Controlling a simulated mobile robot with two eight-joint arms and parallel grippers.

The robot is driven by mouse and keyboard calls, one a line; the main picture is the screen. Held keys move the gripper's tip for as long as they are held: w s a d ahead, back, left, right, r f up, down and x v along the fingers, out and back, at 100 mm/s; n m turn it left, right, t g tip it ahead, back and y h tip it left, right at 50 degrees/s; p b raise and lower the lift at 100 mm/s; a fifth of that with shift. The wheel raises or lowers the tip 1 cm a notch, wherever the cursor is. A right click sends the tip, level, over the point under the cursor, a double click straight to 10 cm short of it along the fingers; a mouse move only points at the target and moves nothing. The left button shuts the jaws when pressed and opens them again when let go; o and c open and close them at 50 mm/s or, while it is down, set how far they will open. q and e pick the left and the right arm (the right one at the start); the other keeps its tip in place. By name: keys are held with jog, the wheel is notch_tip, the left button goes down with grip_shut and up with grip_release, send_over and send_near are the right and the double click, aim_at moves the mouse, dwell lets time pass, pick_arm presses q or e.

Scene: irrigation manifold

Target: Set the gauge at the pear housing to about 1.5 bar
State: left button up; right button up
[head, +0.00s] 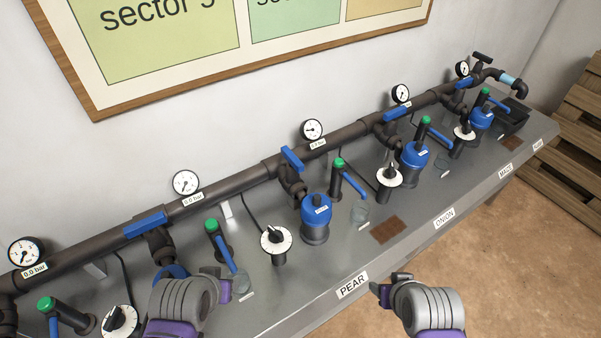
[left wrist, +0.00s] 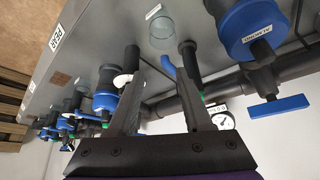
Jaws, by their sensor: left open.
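The PEAR sign (head: 352,286) is on the bench's front edge. The blue housing (head: 316,220) above it appears to be the pear housing; its own label is too small to read. A white round dial with a black knob (head: 276,240) stands left of it. A small gauge (head: 313,130) sits on the pipe behind; its reading is unclear. My left gripper (head: 222,285) is low at the left, nearer me than the dial. In the left wrist view it is open (left wrist: 160,90), with nothing between its fingers. My right gripper (head: 381,290) is past the front edge, its jaws unclear.
A dark pipe (head: 235,184) with blue valve levers runs along the wall. Another gauge (head: 186,182) labelled 0.0 bar is to the left. Green-capped posts (head: 338,163) with blue levers stand between the housings. A clear cup (head: 359,213) and a brown patch (head: 388,230) lie to the right.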

pick_arm(q)
jog(key=shift+o, duration=0.2)
dwell(0.6)
jog(key=shift+o, duration=1.1)
jog(key=o, duration=0.5)
jog(key=shift+w+d+r+m+g, duration=0.15)
jog(key=shift+w+d+r+m, duration=0.1)
jog(key=shift+w+r, duration=0.25)
jog(key=shift+w+d+r+m+g, duration=0.15)
jog(key=shift+w+d+r+m, duration=0.1)
jog(key=shift+w+r, duration=0.25)
jog(key=shift+o, duration=0.2)
jog(key=w, duration=0.1)
jog(key=w+d+r+m+g, duration=0.1)
jog(key=w, duration=0.1)
jog(key=w+r+m, duration=0.1)
jog(key=shift+w+d+r+g, duration=0.15)
jog(key=shift+w+d+g, duration=0.15)
jog(key=shift+d, duration=0.1)
jog(key=m+g, duration=0.4)
jog(key=m, duration=0.1)
send_near(275, 231)
jog(key=f, duration=0.4)
jog(key=f+b, duration=0.1)
jog(key=f, duration=0.3)
jog(key=shift+s+f, duration=0.2)
jog(key=shift+f, duration=0.2)
jog(key=shift+c, duration=0.3)
